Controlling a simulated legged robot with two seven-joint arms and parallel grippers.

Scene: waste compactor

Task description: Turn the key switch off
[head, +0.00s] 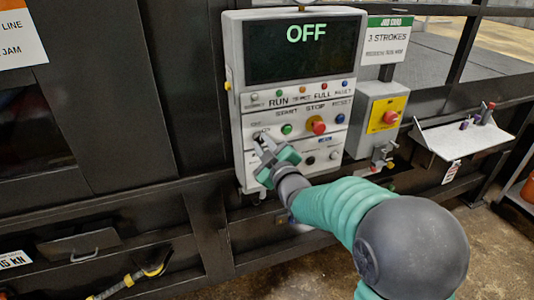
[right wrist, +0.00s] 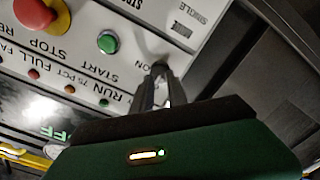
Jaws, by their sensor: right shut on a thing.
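The control panel (head: 236,108) is a light grey box with a dark screen (head: 302,50) that reads OFF in green. My right gripper (head: 262,138) reaches the panel's left side, just left of the green START button (head: 286,129). In the right wrist view my right gripper (right wrist: 160,72) has its fingers close together on a small dark piece beside the ON label, at the key switch's place. The fingers hide most of the key switch, so its angle cannot be told. My left gripper is in neither view.
A red stop button on a yellow ring (head: 317,126) sits right of START. A grey box with a yellow plate and red button (head: 390,117) stands right of the panel. A small white shelf (head: 460,140) juts out farther right. A dark drawer handle (head: 80,245) is at lower left.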

